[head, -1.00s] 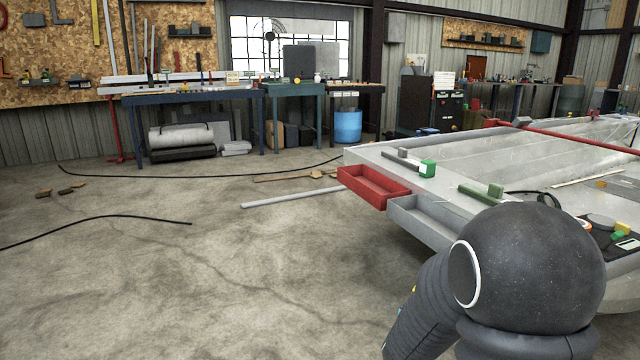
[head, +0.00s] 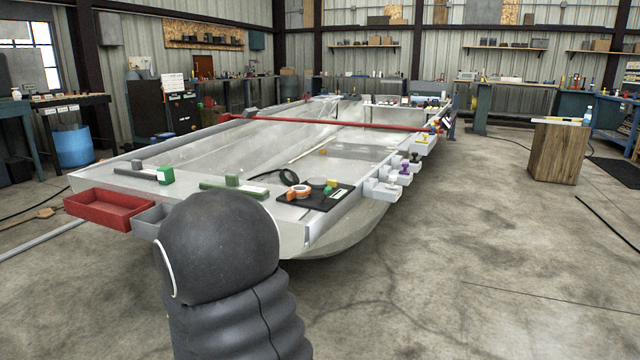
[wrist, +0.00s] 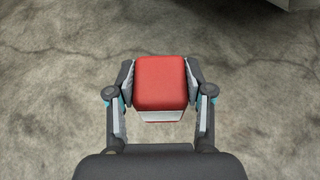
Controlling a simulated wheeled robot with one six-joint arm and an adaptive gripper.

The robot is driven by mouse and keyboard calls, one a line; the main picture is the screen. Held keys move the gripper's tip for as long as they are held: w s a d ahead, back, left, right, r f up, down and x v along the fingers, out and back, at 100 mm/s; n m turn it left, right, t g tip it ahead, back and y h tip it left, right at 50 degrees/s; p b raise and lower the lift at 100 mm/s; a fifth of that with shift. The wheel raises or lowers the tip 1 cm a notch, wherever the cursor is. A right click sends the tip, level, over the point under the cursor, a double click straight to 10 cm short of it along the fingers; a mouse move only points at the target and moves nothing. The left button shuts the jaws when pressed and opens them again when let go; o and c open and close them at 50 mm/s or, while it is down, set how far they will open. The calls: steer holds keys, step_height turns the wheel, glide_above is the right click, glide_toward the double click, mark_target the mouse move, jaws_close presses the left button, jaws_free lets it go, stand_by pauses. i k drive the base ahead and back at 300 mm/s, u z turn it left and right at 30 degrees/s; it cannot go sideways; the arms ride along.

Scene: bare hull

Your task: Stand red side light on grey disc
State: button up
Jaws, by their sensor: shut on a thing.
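The red side light (wrist: 160,88) is a red block with a pale lower edge. In the wrist view it sits between the two fingers of my gripper (wrist: 160,76), which is shut on it. In the head view my gripper and the red side light are hidden behind my own dark arm. The grey disc (head: 316,183) lies flat on a black mat (head: 326,200) on the near right corner of the hull deck. Nothing is seen standing on the disc.
A black cable coil (head: 288,176) lies behind. A red tray (head: 108,207) hangs on the hull's near edge. Floor to the right is free up to a wooden stand (head: 558,152).

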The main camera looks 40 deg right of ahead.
mark_target(318, 181)
steer(key=z, duration=0.5)
steer(key=k, duration=0.6)
steer(key=z, duration=1.1)
steer(key=i, duration=1.05)
steer(key=u, duration=0.05)
